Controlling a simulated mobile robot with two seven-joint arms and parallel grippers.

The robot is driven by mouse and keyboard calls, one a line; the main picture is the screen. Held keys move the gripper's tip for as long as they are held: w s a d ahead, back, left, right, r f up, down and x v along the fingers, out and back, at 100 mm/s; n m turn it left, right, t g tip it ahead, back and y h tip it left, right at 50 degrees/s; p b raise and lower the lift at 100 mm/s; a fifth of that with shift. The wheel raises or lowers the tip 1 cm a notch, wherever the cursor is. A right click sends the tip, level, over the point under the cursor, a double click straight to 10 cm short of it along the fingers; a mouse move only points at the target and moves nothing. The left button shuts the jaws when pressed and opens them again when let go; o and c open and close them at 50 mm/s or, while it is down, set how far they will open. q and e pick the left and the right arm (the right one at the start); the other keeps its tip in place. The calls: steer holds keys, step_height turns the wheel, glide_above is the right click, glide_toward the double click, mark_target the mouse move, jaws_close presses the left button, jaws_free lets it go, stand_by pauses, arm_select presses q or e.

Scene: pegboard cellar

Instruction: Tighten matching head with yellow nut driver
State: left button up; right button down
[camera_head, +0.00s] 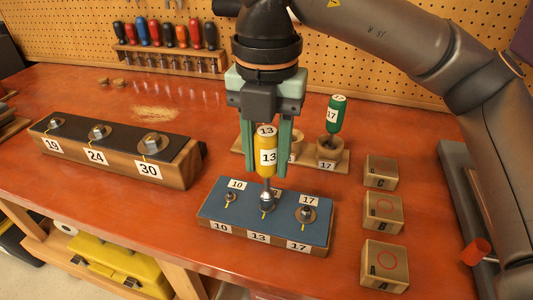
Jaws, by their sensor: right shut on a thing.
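My right gripper (264,158) points down in the middle of the bench and is shut on the yellow nut driver (265,167), labelled 13. The driver is upright, its shaft pointing down at the middle head (267,202) of the blue-topped block (212,213). The socket appears at that head; I cannot tell whether it is fully seated. The block carries front labels 10, 13 and 17. Its left head (230,196) and right head (306,213) stand free. My left gripper is not in view.
A wooden holder (342,163) behind carries a green driver (335,115) labelled 17. Several wooden blocks, including one marked B (383,212), stand to the right. A long block (180,168) with bolts 19, 24 and 30 lies left. The front left bench is clear.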

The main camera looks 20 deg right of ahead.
mark_target(267, 131)
steer(key=shift+r+p, duration=2.1)
steer(key=shift+r, duration=1.15)
steer(key=c, duration=1)
jaws_free()
jaws_close()
